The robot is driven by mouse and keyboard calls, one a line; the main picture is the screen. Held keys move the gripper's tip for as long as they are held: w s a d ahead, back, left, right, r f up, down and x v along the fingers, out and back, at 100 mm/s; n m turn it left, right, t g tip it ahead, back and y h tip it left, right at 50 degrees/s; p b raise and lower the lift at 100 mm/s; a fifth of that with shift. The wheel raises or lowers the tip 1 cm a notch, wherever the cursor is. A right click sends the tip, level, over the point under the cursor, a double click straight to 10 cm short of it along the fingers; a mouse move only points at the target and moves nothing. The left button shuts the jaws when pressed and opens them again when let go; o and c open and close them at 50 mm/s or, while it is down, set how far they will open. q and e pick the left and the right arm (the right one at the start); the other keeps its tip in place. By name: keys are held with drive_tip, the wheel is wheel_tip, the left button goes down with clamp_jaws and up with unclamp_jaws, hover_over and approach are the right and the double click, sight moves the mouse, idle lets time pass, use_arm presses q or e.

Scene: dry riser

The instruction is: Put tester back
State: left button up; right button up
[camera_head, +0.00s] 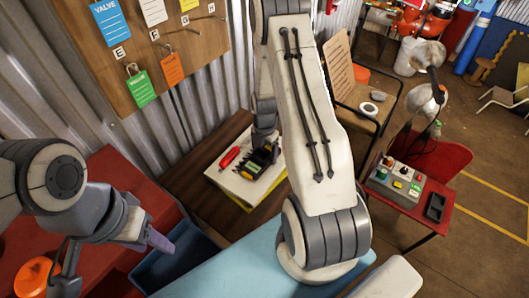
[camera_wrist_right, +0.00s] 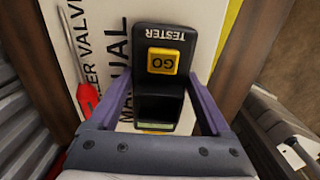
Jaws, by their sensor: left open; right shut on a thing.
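The tester (camera_wrist_right: 163,95) is a dark box with a yellow GO button and a small display. In the right wrist view my right gripper (camera_wrist_right: 163,108) has its two purple fingers on either side of it, shut on it. In the head view the tester (camera_head: 258,163) is over the white valve manual (camera_head: 236,187); I cannot tell whether it touches it. My right gripper there (camera_head: 265,138) is partly hidden by my arm. My left gripper (camera_head: 158,241) is open and empty at the lower left, over a dark blue bin (camera_head: 172,262).
A red screwdriver (camera_head: 229,157) lies on the manual beside the tester. The manual is on a brown wooden bench (camera_head: 190,182) against the corrugated wall. A board with tags (camera_head: 140,45) hangs above. A red stand (camera_head: 408,208) with a control box (camera_head: 396,184) stands right.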

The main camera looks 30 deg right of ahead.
sight(265, 154)
drive_tip(key=o, duration=1.5)
wheel_tip(265, 154, up, 12)
drive_tip(key=s+a+r+m, duration=0.1)
drive_tip(key=a+r+m, duration=0.3)
drive_tip(key=a, duration=0.6)
drive_tip(key=s+a+r+m, duration=0.3)
drive_tip(key=s+a+r, duration=0.15)
drive_tip(key=a, duration=0.25)
drive_tip(key=s+a+r+m, duration=0.3)
drive_tip(key=s+a, duration=0.3)
drive_tip(key=a, duration=0.1)
drive_tip(key=s+a+m, duration=0.1)
drive_tip(key=s, duration=0.2)
drive_tip(key=s+a+r+m, duration=0.1)
drive_tip(key=s+m, duration=0.1)
drive_tip(key=s, duration=0.2)
drive_tip(key=s+a+r+m+y+b, duration=0.1)
drive_tip(key=s, duration=0.2)
drive_tip(key=shift+s+a+m, duration=0.2)
drive_tip(key=shift+a+m, duration=0.1)
drive_tip(key=shift+a, duration=0.05)
